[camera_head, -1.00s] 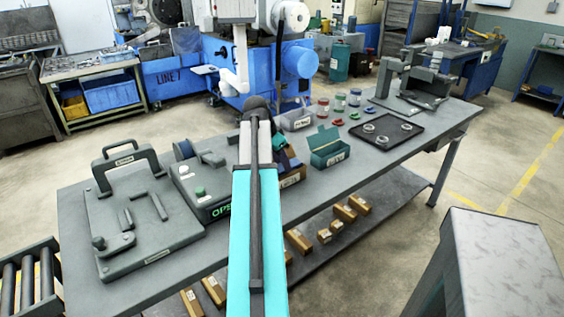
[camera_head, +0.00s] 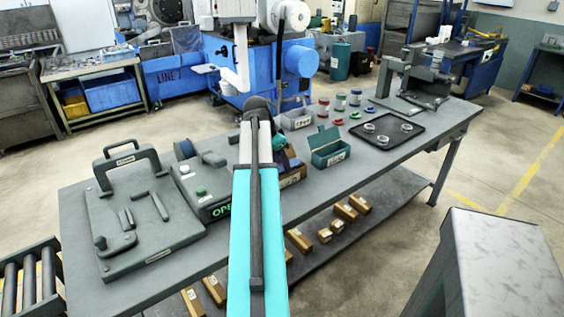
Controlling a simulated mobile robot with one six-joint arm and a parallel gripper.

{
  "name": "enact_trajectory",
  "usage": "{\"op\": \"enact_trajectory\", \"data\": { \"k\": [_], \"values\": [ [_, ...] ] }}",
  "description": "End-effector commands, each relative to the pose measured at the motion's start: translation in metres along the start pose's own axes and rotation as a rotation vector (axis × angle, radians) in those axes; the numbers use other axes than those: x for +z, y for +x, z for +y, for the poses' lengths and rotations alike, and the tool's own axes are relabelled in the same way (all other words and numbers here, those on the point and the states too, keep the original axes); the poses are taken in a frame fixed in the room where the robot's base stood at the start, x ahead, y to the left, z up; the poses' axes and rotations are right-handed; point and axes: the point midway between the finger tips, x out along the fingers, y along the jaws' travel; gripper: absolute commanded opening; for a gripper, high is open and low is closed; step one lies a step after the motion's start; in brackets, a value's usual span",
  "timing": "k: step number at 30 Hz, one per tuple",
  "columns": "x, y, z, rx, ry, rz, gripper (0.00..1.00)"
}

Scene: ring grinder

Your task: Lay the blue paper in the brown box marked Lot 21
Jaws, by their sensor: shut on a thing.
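My turquoise arm stretches up the middle of the picture and hides part of the bench behind it. My gripper (camera_head: 284,153) shows only in part, small and dark, just right of the arm's far end. A dark blue patch at it, seemingly the blue paper (camera_head: 289,162), is shut in the jaws; its outline is hard to make out. A brown box (camera_head: 293,179) with a pale label stands on the bench just below and behind this patch, partly hidden by my arm. Its label is too small to read. I cannot tell whether the paper touches the box.
An open green box (camera_head: 330,152) stands right of the brown box, with a grey bin (camera_head: 296,119) behind. A black tray (camera_head: 388,131) holds rings. A machine with a green lit sign (camera_head: 222,210) and a grey fixture (camera_head: 140,215) stand left. Several labelled brown blocks lie on the lower shelf.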

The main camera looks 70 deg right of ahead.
Motion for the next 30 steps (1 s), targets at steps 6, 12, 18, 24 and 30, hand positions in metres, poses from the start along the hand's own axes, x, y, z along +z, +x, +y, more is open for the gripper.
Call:
{"op": "enact_trajectory", "data": {
  "k": [6,12,18,24,30],
  "values": [
    [0.0,0.0,-0.0004,-0.001,0.0,0.0,0.16],
    [0.0,-0.0001,-0.0004,-0.001,0.0,0.0,0.16],
    [0.0,-0.0001,-0.0005,-0.001,0.0,0.0,0.58],
    [0.0001,-0.0001,-0.0004,-0.001,0.0,0.0,0.58],
    [0.0002,-0.0001,-0.0004,-0.001,0.0,0.0,0.73]
  ]
}}
